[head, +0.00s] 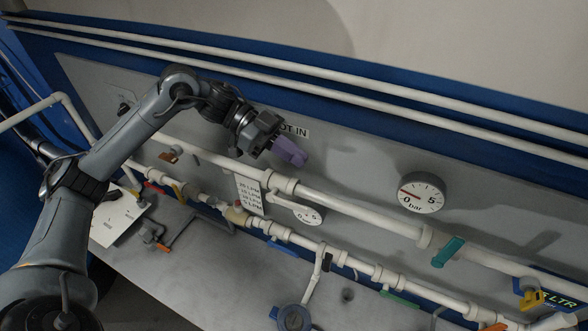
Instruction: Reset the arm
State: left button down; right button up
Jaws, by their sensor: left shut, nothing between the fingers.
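My left arm comes in from the left and reaches over the upper white pipe (345,206). My right gripper is not in view.
A round bar gauge (422,193) sits right of the gripper. A teal handle (448,251) and a yellow handle (532,299) are on the upper pipe. A lower pipe (345,262) carries several coloured handles.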

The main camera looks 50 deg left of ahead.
pick_arm(q)
jog(key=s+d+f+n+t+h+p, duration=0.15)
jog(key=s+d+f+n, duration=0.3)
jog(key=d+f, duration=0.8)
jog(key=s+d+f+n+t, duration=0.3)
jog(key=s+d+f, duration=0.3)
jog(key=d+f, duration=0.65)
jog(key=s+a+f+n+g+y, duration=0.4)
jog(key=s+a+y, duration=0.5)
jog(key=a+y, duration=0.4)
notch_tip(320, 180, down, 2)
jog(key=shift+f+g+y, duration=0.2)
jog(key=shift+g+y, duration=0.25)
jog(key=shift+g, duration=0.3)
